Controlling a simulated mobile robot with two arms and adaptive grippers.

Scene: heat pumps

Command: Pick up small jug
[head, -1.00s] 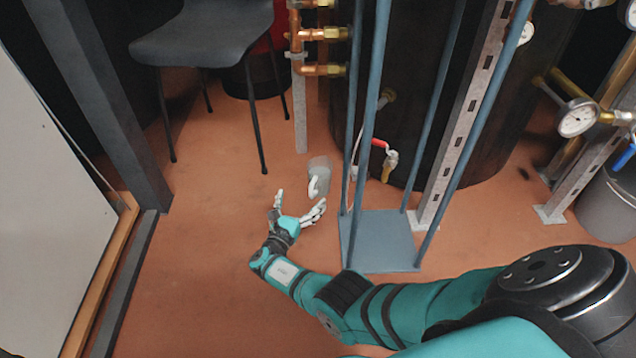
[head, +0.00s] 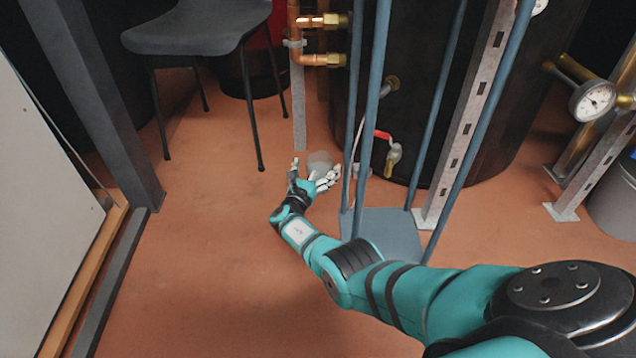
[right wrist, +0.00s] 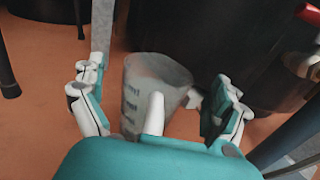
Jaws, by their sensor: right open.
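In the right wrist view the right gripper (right wrist: 158,108) shows fingers on both sides, not closed on the jug. My left gripper is not in view.
The blue metal frame (head: 385,232) stands just right of the jug, close to my right arm. A red-handled valve (head: 386,145) is on the dark tank behind. A grey chair (head: 200,30) stands at the back left. The floor (head: 200,250) at left is clear.

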